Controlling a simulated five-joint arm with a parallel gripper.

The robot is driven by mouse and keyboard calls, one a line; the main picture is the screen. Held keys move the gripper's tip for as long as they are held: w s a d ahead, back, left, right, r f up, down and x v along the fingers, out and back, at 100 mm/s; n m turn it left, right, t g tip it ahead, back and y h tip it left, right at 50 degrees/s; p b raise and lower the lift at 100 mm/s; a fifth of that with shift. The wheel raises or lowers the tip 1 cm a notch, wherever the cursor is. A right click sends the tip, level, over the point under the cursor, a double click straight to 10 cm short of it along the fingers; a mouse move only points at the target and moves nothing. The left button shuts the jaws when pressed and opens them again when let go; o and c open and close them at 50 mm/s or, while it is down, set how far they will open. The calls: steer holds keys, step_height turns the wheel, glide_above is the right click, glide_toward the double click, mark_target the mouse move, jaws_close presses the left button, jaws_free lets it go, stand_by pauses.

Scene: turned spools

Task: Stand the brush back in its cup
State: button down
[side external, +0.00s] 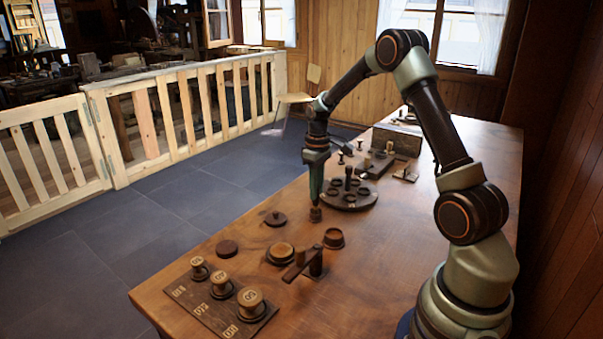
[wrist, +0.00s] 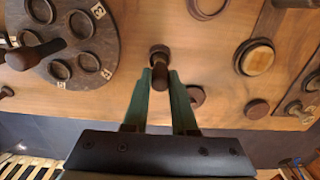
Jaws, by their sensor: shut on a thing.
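My gripper (side external: 315,203) points down over the table and is shut on a dark brown wooden piece, which looks like the brush (side external: 315,214). In the wrist view, the brush (wrist: 160,66) sits between my green fingertips (wrist: 161,80), and its wider round end shows beyond them. I cannot tell whether its lower end touches the table; bristles are not clear. A small dark open cup (side external: 333,238) stands to the right of the brush and nearer the side camera. It looks empty. Its rim seems to show at the top of the wrist view (wrist: 206,10).
A round carousel (side external: 349,201) with ring holders and a centre handle stands close behind. A knobbed lid (side external: 276,219), a flat disc (side external: 227,249), a round box (side external: 280,254) and a lever stand (side external: 316,262) lie nearer. A board (side external: 205,305) holds three spools.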

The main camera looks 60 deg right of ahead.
steer(key=c, duration=0.6)
jaws_free()
steer(key=shift+c, duration=0.2)
steer(key=shift+r, duration=0.1)
steer(key=shift+r, duration=4.15)
